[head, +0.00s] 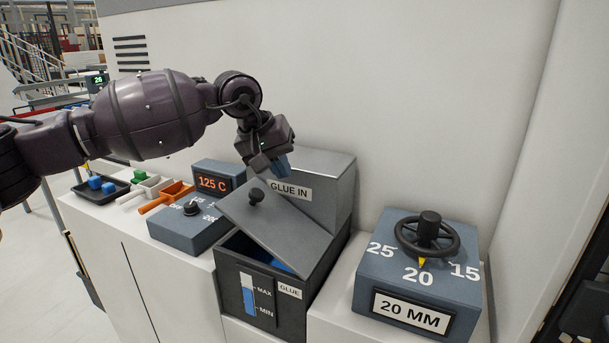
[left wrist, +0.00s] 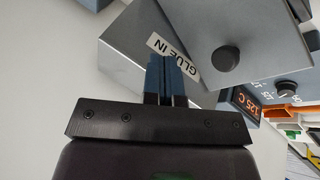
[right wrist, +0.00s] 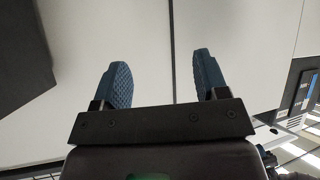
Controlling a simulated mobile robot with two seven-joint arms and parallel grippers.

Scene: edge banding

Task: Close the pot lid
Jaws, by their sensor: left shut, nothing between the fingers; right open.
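The glue pot (head: 245,285) is a dark box with a MAX/MIN level window and a GLUE label. Its grey lid (head: 290,222), with a black knob (head: 256,196), is tilted up, and blue glue shows in the gap below it. My left gripper (head: 283,165) is shut and empty behind the lid's upper edge, by the GLUE IN box. In the left wrist view its fingers (left wrist: 167,75) are together beside the lid (left wrist: 235,30); I cannot tell whether they touch it. My right gripper (right wrist: 160,85) is open and empty, before white panels in the right wrist view.
A 125 C heater dial box (head: 190,230) stands left of the pot, with orange, white and green scoops and a black tray (head: 100,190) beyond. A handwheel box (head: 420,265) reading 20 MM stands right. A tall white wall (head: 400,90) rises behind.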

